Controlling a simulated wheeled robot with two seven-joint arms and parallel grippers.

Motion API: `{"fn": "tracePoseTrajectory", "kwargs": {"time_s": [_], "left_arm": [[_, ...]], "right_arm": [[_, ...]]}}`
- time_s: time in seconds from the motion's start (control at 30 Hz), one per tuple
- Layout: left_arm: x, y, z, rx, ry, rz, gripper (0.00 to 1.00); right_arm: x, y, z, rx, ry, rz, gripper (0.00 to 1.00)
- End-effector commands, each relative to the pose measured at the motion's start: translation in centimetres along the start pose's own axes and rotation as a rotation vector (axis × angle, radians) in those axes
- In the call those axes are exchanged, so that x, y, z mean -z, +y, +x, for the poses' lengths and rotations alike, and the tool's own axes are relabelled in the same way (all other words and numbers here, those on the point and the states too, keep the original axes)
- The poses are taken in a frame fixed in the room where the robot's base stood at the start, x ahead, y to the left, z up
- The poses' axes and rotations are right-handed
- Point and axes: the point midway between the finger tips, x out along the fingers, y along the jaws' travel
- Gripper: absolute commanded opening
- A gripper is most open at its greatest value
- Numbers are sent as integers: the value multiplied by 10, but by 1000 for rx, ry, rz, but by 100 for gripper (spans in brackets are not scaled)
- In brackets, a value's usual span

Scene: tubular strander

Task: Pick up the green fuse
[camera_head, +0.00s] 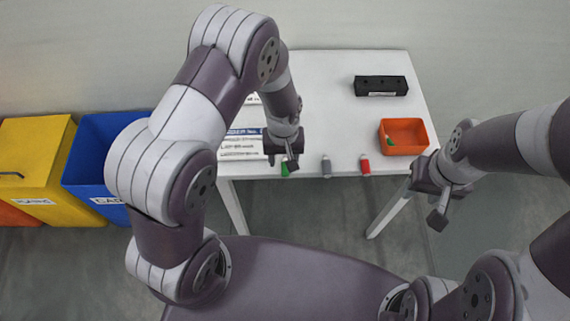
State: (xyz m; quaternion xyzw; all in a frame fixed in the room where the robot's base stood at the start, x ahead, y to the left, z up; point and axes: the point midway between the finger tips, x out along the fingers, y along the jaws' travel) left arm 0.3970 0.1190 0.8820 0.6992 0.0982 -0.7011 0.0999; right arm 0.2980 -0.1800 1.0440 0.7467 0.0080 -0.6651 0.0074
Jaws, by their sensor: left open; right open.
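A green fuse (285,169) stands near the front edge of the white table, in front of the printed sheet. My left gripper (286,160) is open at the green fuse and partly covers it. I cannot tell whether the fingers touch it. A second green piece (390,141) lies in the orange bin. My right gripper (437,211) is open and empty, to the right of the table's front corner.
A grey fuse (326,166) and a red fuse (365,165) stand along the front edge. The orange bin (419,148) and a black block (380,86) are on the right of the white table (320,80). Blue (92,150) and yellow (40,150) bins stand left.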

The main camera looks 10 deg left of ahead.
Motion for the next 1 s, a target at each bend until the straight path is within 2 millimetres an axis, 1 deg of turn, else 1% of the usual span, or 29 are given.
{"fn": "tracePoseTrajectory", "kwargs": {"time_s": [0.13, 0.2, 0.27, 0.33, 0.5, 0.53, 0.57, 0.6, 0.67, 0.7, 1.0], "left_arm": [[-4, 3, 24, 2, -4, 2, 50], [-4, 3, 38, 2, -3, 1, 50], [-4, 3, 46, 1, -3, 1, 50], [-4, 3, 50, 0, -1, 1, 50], [-3, 3, 51, 0, 0, 1, 50], [-3, 3, 51, 0, 0, 1, 47], [-3, 3, 51, 0, 0, 1, 37], [-3, 3, 51, 0, 0, 1, 24], [-3, 3, 51, 0, 0, 1, 5], [-3, 3, 51, 0, 0, 1, 0], [-3, 3, 49, 0, 0, 1, 0]], "right_arm": [[1, 0, -10, 0, 0, 0, 43], [1, 0, -10, 0, 0, 0, 43], [1, 0, -10, 0, 0, 0, 43], [1, 0, -10, 0, 0, 0, 43], [1, 0, -9, 0, 0, 0, 43], [1, 0, -9, 0, 0, 0, 43], [1, 0, -9, 0, 0, 0, 43], [1, 0, -9, 0, 0, 0, 43], [1, 0, -9, 0, 0, 0, 43], [1, 0, -9, 0, 0, 0, 43], [1, 0, -9, 0, 0, 0, 43]]}}
